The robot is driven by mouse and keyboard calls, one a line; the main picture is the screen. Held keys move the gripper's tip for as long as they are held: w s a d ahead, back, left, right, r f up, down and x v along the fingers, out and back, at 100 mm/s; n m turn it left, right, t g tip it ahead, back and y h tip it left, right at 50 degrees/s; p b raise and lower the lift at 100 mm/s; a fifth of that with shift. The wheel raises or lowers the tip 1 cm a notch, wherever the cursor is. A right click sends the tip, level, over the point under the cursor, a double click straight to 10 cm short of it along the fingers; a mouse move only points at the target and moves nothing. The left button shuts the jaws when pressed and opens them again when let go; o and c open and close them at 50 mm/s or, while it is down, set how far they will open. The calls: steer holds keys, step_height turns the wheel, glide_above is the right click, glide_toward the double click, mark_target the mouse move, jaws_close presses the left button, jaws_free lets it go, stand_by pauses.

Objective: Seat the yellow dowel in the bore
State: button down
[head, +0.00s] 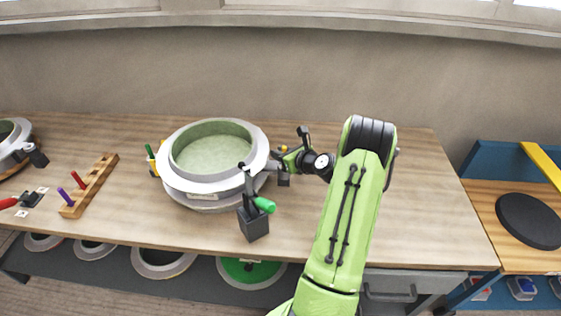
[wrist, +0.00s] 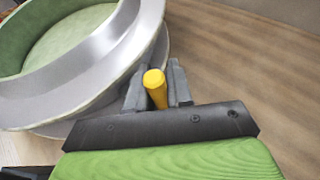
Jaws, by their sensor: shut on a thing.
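The yellow dowel (wrist: 156,90) is between the two grey fingers of my gripper (wrist: 157,86) in the wrist view, which are shut on it. Its rounded end points toward the camera. In the head view a small yellow bit of the dowel (head: 283,148) shows at my gripper (head: 284,158), just right of the round mould (head: 213,188). The mould's metal rim lies left of the fingers in the wrist view (wrist: 105,68).
A wooden rack (head: 92,186) holds red and purple dowels at the left. The table (head: 420,205) is clear right of my arm. A second mould (head: 10,140) stands at the far left.

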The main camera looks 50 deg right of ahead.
step_height(320, 180, down, 2)
steer(key=shift+s+f, duration=0.1)
steer(key=shift+s+a+f+b, duration=0.15)
steer(key=shift+f+b, duration=0.15)
steer(key=shift+f, duration=0.15)
steer(key=c, duration=1)
jaws_free()
steer(key=shift+f, duration=0.1)
steer(key=shift+r+p, duration=0.3)
steer(key=shift+r, duration=0.25)
steer(key=p+v, duration=0.1)
steer(key=v, duration=1)
steer(key=shift+s+r, duration=0.3)
